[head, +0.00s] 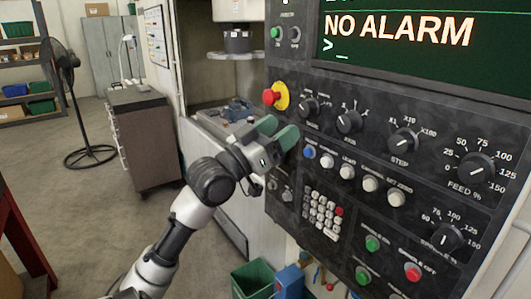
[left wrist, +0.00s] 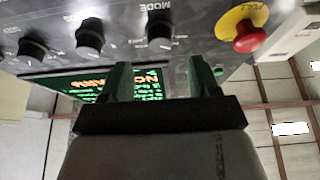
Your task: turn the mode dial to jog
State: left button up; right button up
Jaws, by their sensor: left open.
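The mode dial (head: 308,107) is a black knob on the dark control panel, right of the red emergency button. Its position labels are too small or hidden to read. In the left wrist view, which is upside down, the mode dial (left wrist: 160,30) sits by the word MODE, beyond the fingertips and roughly in line with the gap between them. My left gripper (head: 277,131) has green-tipped fingers that are apart and empty, below and left of the dial in the head view. The fingers also show in the left wrist view (left wrist: 162,78). The two appear apart. My right gripper is out of view.
The red emergency button (head: 270,97) on its yellow ring is close to my left fingers. The axis dial (head: 348,122), step dial (head: 403,142) and feed dial (head: 475,168) lie to the right. A row of push buttons (head: 348,171) and a keypad (head: 322,215) are below.

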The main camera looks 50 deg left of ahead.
pick_arm(q)
jog(key=b+v, duration=0.1)
jog(key=v, duration=0.3)
jog(key=shift+s+b, duration=0.15)
jog(key=shift+b, duration=0.2)
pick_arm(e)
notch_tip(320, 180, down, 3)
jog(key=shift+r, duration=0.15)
